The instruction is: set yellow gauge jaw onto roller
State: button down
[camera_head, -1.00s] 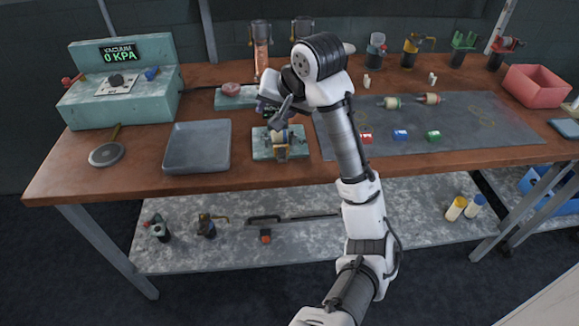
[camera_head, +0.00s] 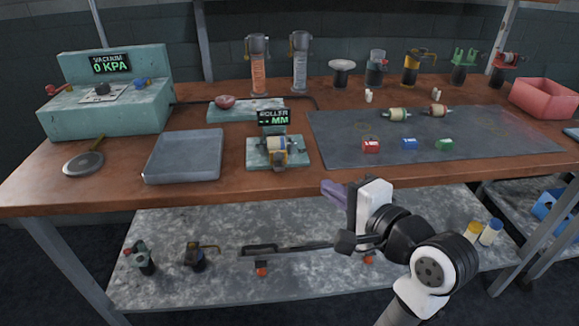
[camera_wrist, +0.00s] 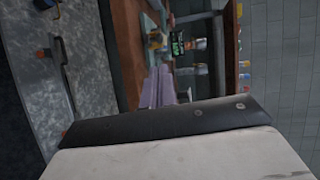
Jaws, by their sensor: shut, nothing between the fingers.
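The roller gauge (camera_head: 254,160) is a small teal stand in the middle of the bench, with a dark display reading "ROLLER -- MM". A cream roller (camera_head: 276,143) lies across it. The yellow gauge jaw (camera_head: 279,159) is at the roller's front side; whether it touches the roller is too small to tell. My gripper (camera_head: 332,191) is in front of the bench edge, below and right of the gauge, shut and empty. In the wrist view its purple fingers (camera_wrist: 157,88) are together, with the gauge (camera_wrist: 155,40) beyond them, turned sideways.
A grey tray (camera_head: 185,177) lies left of the gauge. A dark mat (camera_head: 480,150) to the right holds red, blue and green blocks and two rollers. A teal vacuum station (camera_head: 105,120) stands at the left, a pink bin (camera_head: 540,97) at the right. A lower shelf (camera_head: 215,222) holds tools.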

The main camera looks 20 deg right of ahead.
aim_at(282, 157)
jog(key=x, duration=1.4)
